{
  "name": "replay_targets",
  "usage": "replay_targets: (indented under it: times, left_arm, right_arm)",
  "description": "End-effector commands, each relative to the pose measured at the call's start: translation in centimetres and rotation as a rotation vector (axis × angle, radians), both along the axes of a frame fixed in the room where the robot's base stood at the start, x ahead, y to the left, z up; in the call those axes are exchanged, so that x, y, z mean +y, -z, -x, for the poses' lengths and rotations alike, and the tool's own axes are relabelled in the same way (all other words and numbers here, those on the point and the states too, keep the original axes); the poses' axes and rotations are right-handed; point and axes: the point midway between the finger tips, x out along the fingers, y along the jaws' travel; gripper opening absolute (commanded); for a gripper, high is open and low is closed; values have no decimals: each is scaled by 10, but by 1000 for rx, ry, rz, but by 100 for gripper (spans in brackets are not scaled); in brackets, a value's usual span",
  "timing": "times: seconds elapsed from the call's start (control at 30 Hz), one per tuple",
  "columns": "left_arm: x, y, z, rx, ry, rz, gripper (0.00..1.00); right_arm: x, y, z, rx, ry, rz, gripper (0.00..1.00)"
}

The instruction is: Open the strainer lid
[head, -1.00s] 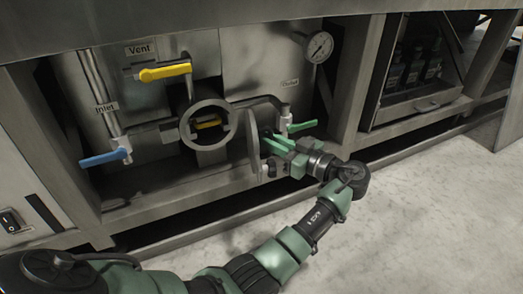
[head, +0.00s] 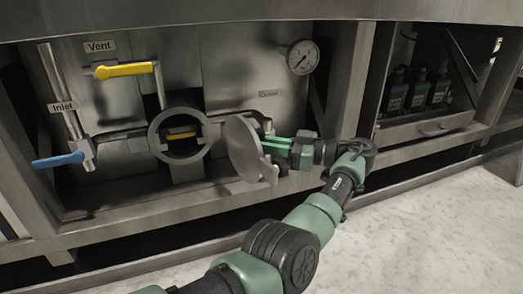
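The strainer is a round metal housing (head: 154,138) at the middle left of the recess, and its mouth faces me uncovered. Its lid (head: 241,150) is a grey disc swung out to the right, well apart from the mouth. My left gripper (head: 268,146) is just right of the lid, at its back side. Its two green fingers show a gap between them, and they point left towards the lid. Whether they touch it is not clear. My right gripper is not in view.
A yellow vent handle (head: 125,70) is above the strainer and a blue inlet handle (head: 58,160) is left of it. A gauge (head: 303,57) is at upper right. A frame post stands right of my gripper, with bottles (head: 415,92) beyond. The floor (head: 430,220) is clear.

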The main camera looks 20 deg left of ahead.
Motion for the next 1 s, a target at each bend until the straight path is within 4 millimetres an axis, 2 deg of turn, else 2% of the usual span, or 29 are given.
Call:
replay_targets:
  times: [0.27,0.87,0.9,1.0]
  left_arm:
    - [4,0,-4,3,-29,1,0]
    - [5,-1,-5,-1,-40,-1,0]
    - [5,-1,-5,0,-40,-1,22]
    - [5,-1,-5,-1,-39,-1,22]
  right_arm:
    - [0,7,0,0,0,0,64]
    - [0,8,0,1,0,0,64]
    - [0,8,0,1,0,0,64]
    - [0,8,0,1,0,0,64]
